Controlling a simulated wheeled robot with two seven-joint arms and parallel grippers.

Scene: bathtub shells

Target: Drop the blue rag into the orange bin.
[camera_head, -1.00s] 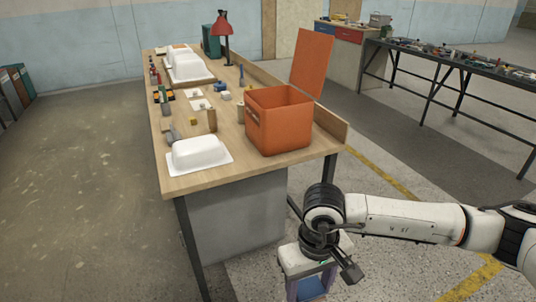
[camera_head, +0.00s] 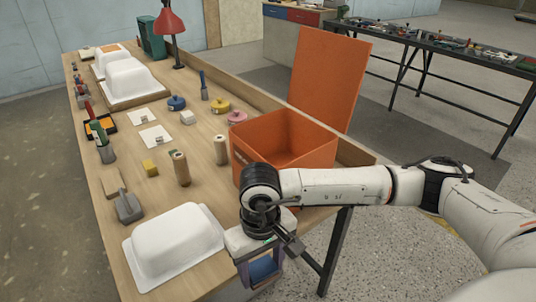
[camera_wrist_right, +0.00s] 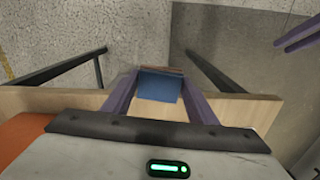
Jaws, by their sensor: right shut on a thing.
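My right gripper (camera_head: 261,273) is shut on the blue rag (camera_head: 263,268), which shows between the purple fingers. The rag also shows as a flat blue patch between the fingers in the right wrist view (camera_wrist_right: 160,87). In the head view the gripper appears at the table's near right corner, in front of the orange bin. The orange bin (camera_head: 320,142) stands open on the table, its lid (camera_head: 328,80) upright behind it. My arm covers the bin's lower front. An orange part shows at the lower left of the right wrist view (camera_wrist_right: 18,138).
On the wooden table (camera_head: 210,184), a white tub shell (camera_head: 175,240) lies left of my gripper. Wooden cylinders (camera_head: 181,168), tape rolls (camera_head: 219,105) and hand tools fill the middle. A red lamp (camera_head: 170,25) stands at the back. A second table (camera_head: 440,42) is at the far right.

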